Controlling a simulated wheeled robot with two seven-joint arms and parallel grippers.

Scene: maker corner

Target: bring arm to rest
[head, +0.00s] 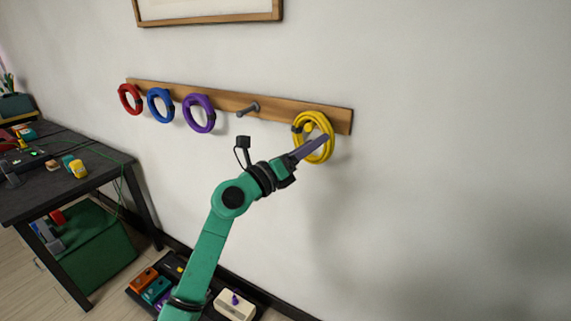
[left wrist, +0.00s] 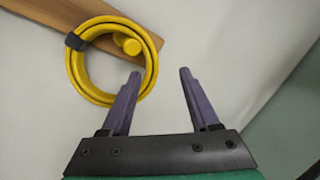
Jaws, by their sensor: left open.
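My left gripper (head: 312,148) is raised in front of the wall at the right end of the wooden peg rail (head: 279,107). In the left wrist view its two purple fingers (left wrist: 160,75) are spread apart with nothing between them. A yellow cable coil (head: 328,122) hangs on the rail's rightmost peg, whose round yellow end shows inside the loop. In the left wrist view the coil (left wrist: 77,75) lies beyond the left finger, which overlaps its lower right edge; I cannot tell if they touch. My right gripper is not in view.
Red (head: 124,98), blue (head: 154,105) and purple (head: 188,113) coils hang farther left on the rail. A bare grey peg (head: 248,110) sits between purple and yellow. A dark workbench (head: 40,192) stands at left. A black tray (head: 262,301) with items is below. The wall right is clear.

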